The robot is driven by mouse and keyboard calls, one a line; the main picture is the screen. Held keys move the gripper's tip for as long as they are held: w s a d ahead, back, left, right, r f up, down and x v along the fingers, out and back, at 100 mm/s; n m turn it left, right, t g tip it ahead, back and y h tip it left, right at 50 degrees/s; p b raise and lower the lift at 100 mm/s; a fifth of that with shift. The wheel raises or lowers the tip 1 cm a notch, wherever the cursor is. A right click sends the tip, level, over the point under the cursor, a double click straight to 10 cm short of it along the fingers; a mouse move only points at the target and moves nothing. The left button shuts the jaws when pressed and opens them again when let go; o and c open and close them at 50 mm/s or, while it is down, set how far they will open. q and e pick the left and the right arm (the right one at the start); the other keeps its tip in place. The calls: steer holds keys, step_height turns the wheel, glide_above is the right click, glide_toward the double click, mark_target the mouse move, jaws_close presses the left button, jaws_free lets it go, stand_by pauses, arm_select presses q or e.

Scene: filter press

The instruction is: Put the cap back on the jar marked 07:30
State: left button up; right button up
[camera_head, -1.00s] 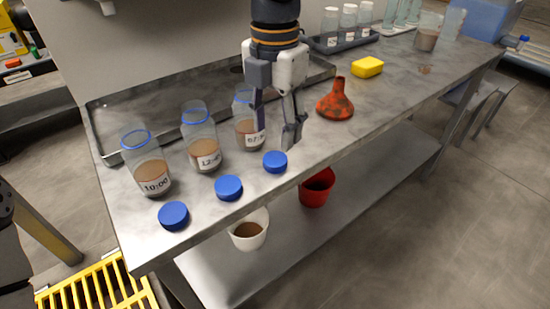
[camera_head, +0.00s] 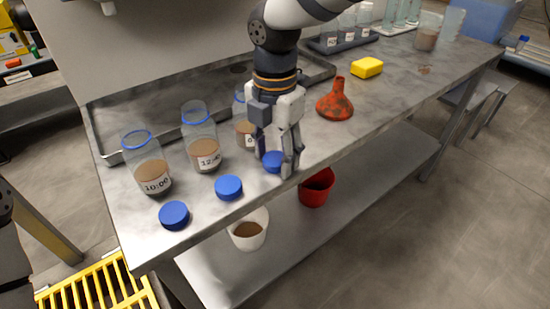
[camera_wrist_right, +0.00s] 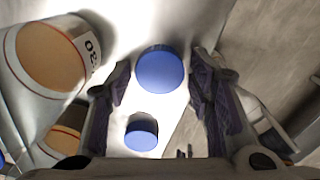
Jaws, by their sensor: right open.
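The jar marked 07:30 (camera_head: 241,130) stands open on the bench, partly hidden behind my right gripper in the head view. It holds brown liquid and shows at the upper left of the right wrist view (camera_wrist_right: 50,55). Its blue cap (camera_head: 271,160) lies on the bench in front of it. In the right wrist view this cap (camera_wrist_right: 160,69) is between the open fingers. My right gripper (camera_head: 274,166) is open, pointing down at the cap, with its fingers on either side. I cannot tell whether the fingers touch it. My left gripper is not in view.
Jars marked 10:00 (camera_head: 149,170) and 12:4-something (camera_head: 203,150) stand to the left, with blue caps (camera_head: 174,215) and (camera_head: 228,187) before them. An orange funnel (camera_head: 335,105) and yellow sponge (camera_head: 367,67) are to the right. A steel tray (camera_head: 107,150) lies behind.

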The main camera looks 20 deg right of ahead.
mark_target(275, 158)
steer(key=c, duration=0.5)
steer(key=shift+r, duration=0.3)
step_height(275, 158, up, 3)
steer(key=shift+f, duration=0.2)
arm_select(q)
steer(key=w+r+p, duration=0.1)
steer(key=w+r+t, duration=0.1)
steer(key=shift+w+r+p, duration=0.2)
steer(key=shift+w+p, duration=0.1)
steer(key=shift+p, duration=0.1)
arm_select(e)
steer(key=s+d+r, duration=0.1)
steer(key=s+r, duration=0.2)
steer(key=s, duration=0.1)
steer(key=s+d+r, duration=0.1)
steer(key=s+r, duration=0.2)
steer(key=s, duration=0.2)
steer(key=s+d+r, duration=0.1)
steer(key=s+r, duration=0.2)
steer(key=s, duration=0.1)
steer(key=shift+s+r, duration=0.4)
